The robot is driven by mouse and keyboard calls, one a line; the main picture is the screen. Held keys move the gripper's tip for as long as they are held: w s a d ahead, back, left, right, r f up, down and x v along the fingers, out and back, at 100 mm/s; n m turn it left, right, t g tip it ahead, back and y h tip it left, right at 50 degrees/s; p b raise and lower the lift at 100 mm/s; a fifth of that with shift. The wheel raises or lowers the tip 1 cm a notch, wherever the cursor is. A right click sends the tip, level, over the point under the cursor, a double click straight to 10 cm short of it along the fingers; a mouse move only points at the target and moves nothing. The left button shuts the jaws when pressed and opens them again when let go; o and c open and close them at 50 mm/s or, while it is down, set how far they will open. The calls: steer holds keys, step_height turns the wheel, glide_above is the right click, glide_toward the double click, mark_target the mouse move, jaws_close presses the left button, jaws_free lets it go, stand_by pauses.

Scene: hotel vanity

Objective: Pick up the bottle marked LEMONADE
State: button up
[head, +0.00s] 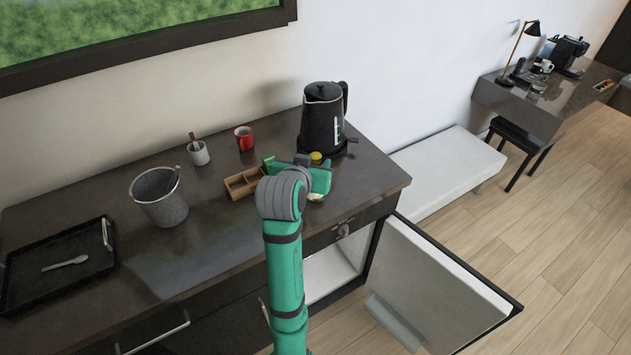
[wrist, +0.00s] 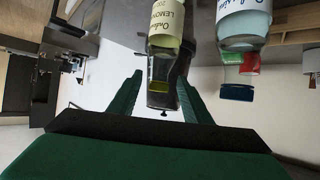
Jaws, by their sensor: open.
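In the wrist view, which appears upside down, the LEMONADE bottle (wrist: 165,38) has pale yellow-green glass and a cream label, partly cut off by the top edge. It shows between the two fingers of my open gripper (wrist: 160,82); I cannot tell whether the fingers reach around it. In the head view my gripper (head: 318,177) is over the counter in front of the kettle and hides most of what is beneath. A yellow cap (head: 316,157) shows just beyond it.
A black kettle (head: 322,122) is behind my gripper. A wooden organizer (head: 243,183) and red mug (head: 244,138) are to the left. A cabinet door (head: 435,290) hangs open below.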

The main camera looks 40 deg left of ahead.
steer(key=shift+x, duration=1.35)
steer(key=shift+c, duration=0.5)
jaws_close()
steer(key=shift+r, duration=0.15)
